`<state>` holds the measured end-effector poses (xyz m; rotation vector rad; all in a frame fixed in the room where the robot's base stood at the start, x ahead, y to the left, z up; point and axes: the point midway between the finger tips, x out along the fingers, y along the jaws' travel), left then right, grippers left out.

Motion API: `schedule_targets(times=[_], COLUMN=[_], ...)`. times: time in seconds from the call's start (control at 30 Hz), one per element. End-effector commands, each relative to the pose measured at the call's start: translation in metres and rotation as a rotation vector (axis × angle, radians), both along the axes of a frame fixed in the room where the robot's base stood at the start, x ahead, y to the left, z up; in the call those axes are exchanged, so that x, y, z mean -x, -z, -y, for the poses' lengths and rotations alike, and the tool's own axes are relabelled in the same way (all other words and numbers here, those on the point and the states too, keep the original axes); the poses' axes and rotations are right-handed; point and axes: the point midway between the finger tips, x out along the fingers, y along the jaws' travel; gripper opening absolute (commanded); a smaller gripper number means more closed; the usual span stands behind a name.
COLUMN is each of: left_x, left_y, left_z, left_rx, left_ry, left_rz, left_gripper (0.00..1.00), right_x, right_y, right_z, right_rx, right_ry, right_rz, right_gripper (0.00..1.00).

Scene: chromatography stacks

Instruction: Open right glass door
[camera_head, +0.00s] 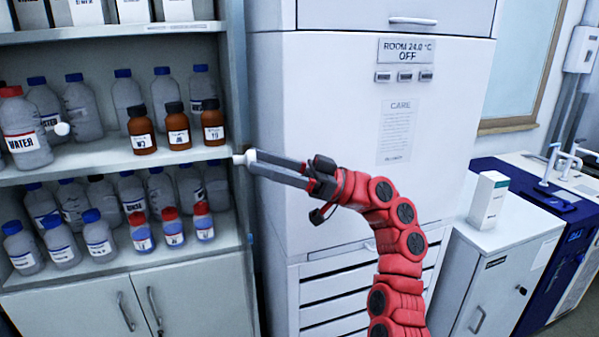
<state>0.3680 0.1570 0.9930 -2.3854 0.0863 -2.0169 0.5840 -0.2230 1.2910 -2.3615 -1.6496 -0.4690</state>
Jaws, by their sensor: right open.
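The shelf cabinet (237,215) with bottles stands at the left. Its glass is so clear that I cannot make out the right door's pane or edges, nor how far it stands open. A small white round knob (239,159) shows at the cabinet's right side. My right gripper (250,161) is open, with its fingers pointing left and their tips at this knob. I cannot tell whether they touch it. A second white knob (62,129) shows farther left, before the bottles. My left gripper is not in view.
Clear bottles with blue caps, several brown bottles (178,125) and small red-capped bottles (171,227) fill the shelves. A tall white unit (340,130) with drawers stands behind my right arm. A low white cabinet (505,240) with a white box (488,200) is at the right.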

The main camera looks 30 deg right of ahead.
Motion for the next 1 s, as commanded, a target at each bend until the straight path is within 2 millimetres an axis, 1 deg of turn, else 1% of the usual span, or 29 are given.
schedule_targets(times=[0.17, 0.4, 0.5, 0.6, 0.8, 1.0], left_x=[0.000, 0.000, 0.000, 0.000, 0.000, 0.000], left_y=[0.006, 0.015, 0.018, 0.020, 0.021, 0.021], left_z=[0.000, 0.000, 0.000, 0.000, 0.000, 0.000], left_rx=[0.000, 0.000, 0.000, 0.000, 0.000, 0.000], left_ry=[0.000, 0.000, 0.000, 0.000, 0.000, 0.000], left_rz=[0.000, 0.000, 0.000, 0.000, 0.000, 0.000], left_gripper=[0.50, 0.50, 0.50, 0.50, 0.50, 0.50], right_x=[0.010, 0.031, 0.039, 0.045, 0.051, 0.053], right_y=[0.016, 0.042, 0.050, 0.056, 0.063, 0.064], right_z=[0.032, 0.089, 0.110, 0.125, 0.142, 0.145], right_rx=[0.001, -0.001, 0.000, 0.000, -0.001, -0.002], right_ry=[0.006, 0.004, 0.006, 0.003, 0.004, 0.003], right_rz=[-0.004, -0.005, -0.004, -0.004, -0.001, 0.000], right_gripper=[0.68, 0.68, 0.68, 0.68, 0.68, 0.68])
